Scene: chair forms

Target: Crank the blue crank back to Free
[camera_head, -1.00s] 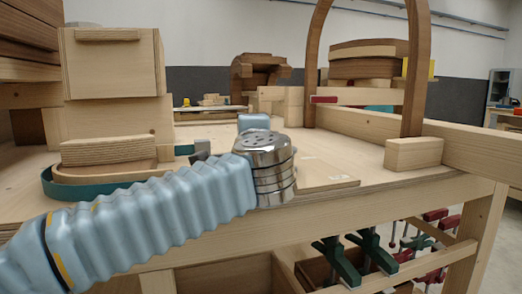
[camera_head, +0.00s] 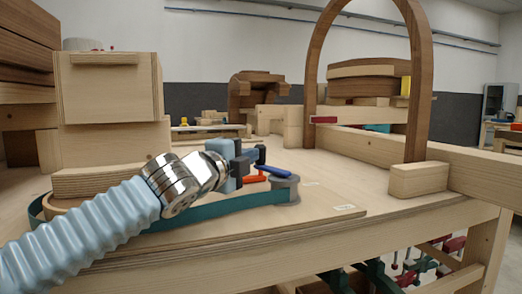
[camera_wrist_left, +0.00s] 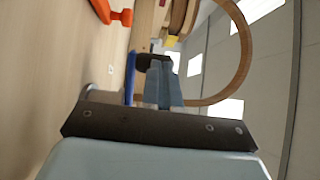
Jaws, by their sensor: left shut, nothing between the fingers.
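The blue crank (camera_head: 272,169) shows as a slim blue bar at the top of a grey drum (camera_head: 286,189) on the wooden bench. A teal band (camera_head: 215,212) runs from the drum to the left. My left gripper (camera_head: 257,156) is shut and empty, just above and left of the blue bar. In the left wrist view, the blue bar (camera_wrist_left: 130,78) is just left of my shut fingers (camera_wrist_left: 164,84); I cannot tell whether they touch. An orange-red lever (camera_head: 254,179) lies below the gripper and also shows in the wrist view (camera_wrist_left: 112,14). No Free mark is readable.
A wooden board (camera_head: 320,217) with small pale labels (camera_head: 343,207) lies under the drum. Stacked wooden blocks (camera_head: 110,125) stand left, close to my arm. A wooden arch (camera_head: 420,100) and a long beam (camera_head: 480,180) stand right. The board's right front is clear.

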